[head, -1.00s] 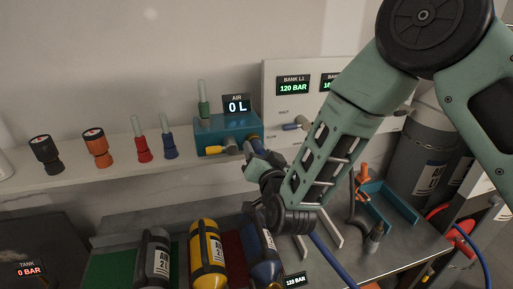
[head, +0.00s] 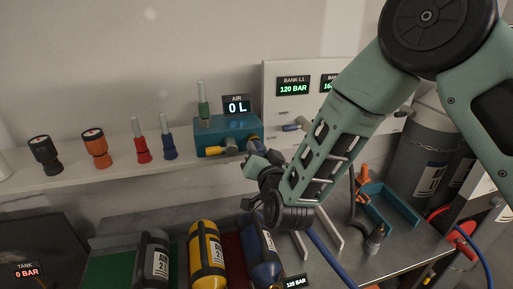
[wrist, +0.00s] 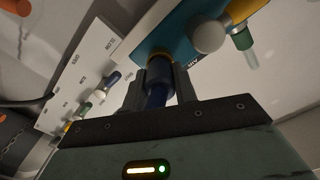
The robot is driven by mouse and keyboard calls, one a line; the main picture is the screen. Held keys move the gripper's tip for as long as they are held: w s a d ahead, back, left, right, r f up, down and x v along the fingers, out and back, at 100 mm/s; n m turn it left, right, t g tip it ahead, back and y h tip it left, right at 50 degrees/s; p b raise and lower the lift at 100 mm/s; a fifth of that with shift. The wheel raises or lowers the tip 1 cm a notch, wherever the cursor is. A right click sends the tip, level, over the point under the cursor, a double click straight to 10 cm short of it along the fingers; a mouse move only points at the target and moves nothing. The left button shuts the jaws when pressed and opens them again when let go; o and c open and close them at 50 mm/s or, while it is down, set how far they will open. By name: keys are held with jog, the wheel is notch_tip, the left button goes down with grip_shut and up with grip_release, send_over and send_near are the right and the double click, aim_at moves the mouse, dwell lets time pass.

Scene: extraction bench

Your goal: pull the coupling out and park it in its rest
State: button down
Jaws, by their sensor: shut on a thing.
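The blue coupling (wrist: 158,80) is between the two dark fingers of my gripper (wrist: 157,92) in the wrist view. My gripper is shut on it. Its far end points at the teal block (wrist: 172,32), at or very close to its face; I cannot tell whether it is still seated. In the head view my gripper (head: 258,152) is at the right end of the teal block (head: 228,136), which carries the AIR 0 L display (head: 237,105). The coupling is mostly hidden there. I cannot clearly identify its rest.
Yellow (head: 206,245) and blue (head: 262,258) cylinders lie below my gripper. Pale rails (head: 327,232), a blue hose (head: 325,255) and a teal tray (head: 392,205) are to the right. A white panel (head: 295,110) stands behind. Several coloured fittings, including a red one (head: 142,148), stand on the shelf.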

jog(key=shift+v, duration=1)
jog(key=shift+s+b, duration=0.35)
jog(key=shift+b+v, duration=0.3)
jog(key=shift+v, duration=0.75)
jog(key=shift+s+d, duration=0.15)
jog(key=shift+s, duration=0.15)
jog(key=shift+d, duration=0.1)
